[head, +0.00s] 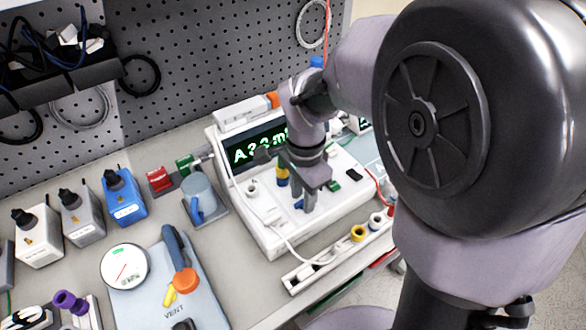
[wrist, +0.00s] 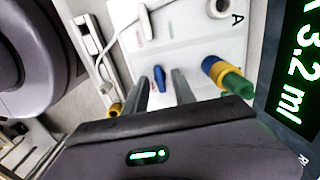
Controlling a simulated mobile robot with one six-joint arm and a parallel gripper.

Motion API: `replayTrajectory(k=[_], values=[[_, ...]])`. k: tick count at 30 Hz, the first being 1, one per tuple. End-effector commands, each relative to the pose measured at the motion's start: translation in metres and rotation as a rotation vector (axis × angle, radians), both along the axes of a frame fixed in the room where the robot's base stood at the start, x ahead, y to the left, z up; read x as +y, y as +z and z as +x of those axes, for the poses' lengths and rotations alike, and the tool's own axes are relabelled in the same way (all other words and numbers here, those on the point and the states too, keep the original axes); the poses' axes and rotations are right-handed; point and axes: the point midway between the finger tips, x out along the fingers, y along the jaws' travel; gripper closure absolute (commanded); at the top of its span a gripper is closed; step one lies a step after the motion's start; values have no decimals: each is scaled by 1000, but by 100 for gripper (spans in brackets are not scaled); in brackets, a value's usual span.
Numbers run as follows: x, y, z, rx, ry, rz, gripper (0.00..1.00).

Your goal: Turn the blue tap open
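The small blue tap (wrist: 160,76) stands on the white face of the pump (head: 262,232), between my fingertips in the wrist view. In the head view only a bit of the blue tap (head: 298,204) shows beside my fingers. My gripper (head: 308,204) points down over the front part of the pump. In the wrist view its two fingers (wrist: 162,88) are apart, one on each side of the tap, with gaps showing. I cannot tell whether the tips are level with the tap.
A yellow-and-blue part (head: 282,177) and a green one (wrist: 238,84) stand close beside my fingers. The pump's lit display (head: 256,147) is behind. A white tube (head: 290,248) runs at the front. A blue-handled round unit (head: 199,194) stands left of the pump.

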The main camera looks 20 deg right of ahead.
Motion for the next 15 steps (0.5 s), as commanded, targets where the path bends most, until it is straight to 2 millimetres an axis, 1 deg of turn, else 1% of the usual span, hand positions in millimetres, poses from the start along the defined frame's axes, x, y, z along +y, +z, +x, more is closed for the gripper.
replayTrajectory(k=[3,8,15], values=[[0,1,0,0,0,0,68],[0,1,0,0,0,0,100],[0,1,0,0,2,0,100]])
